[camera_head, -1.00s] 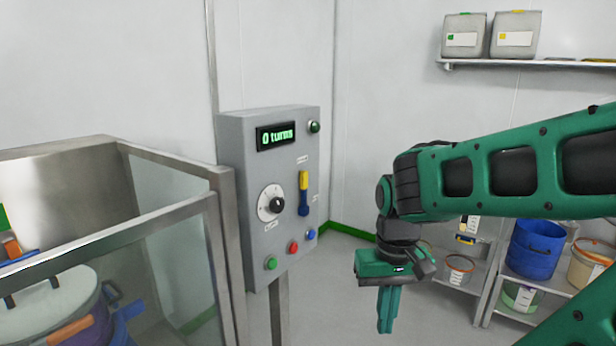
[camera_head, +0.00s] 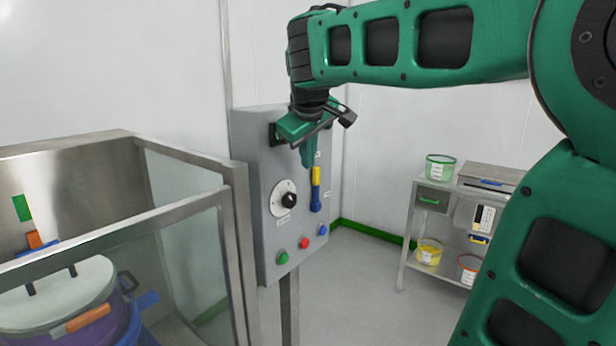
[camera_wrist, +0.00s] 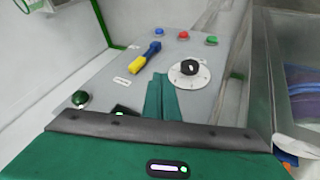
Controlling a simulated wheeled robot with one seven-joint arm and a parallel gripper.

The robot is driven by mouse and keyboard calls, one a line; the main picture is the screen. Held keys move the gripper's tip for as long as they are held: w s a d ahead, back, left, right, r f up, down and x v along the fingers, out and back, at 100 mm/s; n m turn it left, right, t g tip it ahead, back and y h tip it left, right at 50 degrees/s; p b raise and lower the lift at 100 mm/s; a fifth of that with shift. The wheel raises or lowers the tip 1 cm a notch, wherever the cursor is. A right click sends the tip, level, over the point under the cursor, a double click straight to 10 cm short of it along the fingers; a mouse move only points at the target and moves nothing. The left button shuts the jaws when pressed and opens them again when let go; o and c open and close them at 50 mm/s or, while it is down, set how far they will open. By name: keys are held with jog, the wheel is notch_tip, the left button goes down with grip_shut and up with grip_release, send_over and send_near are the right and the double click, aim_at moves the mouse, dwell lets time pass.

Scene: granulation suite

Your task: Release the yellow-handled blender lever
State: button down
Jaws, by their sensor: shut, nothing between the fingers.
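The blender lever (camera_head: 316,189) is on the front of a grey control panel (camera_head: 258,232), with its yellow handle up and its blue part below. It also shows in the wrist view (camera_wrist: 146,59), to the left of my fingers. My gripper (camera_head: 308,165) is in front of the upper part of the panel, just above and left of the lever, fingers pointing down. Its fingers are shut together and empty. In the wrist view they appear apart from the lever, between it and the dial. My gripper hides most of the panel's display.
A black dial (camera_head: 289,200) sits left of the lever. Green (camera_head: 283,258), red (camera_head: 305,242) and blue (camera_head: 322,230) buttons are below. A glass-sided enclosure (camera_head: 180,215) with a lidded pot (camera_head: 60,295) stands left. A steel cart (camera_head: 410,232) with tubs stands right.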

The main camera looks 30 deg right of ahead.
aim_at(313, 173)
jog(key=shift+w+a+r, duration=0.25)
jog(key=shift+w+r, duration=0.15)
jog(key=shift+w, duration=0.05)
jog(key=x, duration=1)
jog(key=shift+d+f, duration=0.1)
jog(key=shift+f, duration=0.05)
jog(key=shift+w+d, duration=0.2)
jog(key=shift+d, duration=0.4)
jog(key=shift+w+d, duration=0.2)
jog(key=shift+d, duration=0.35)
jog(key=shift+w+d, duration=0.25)
jog(key=shift+d, duration=0.4)
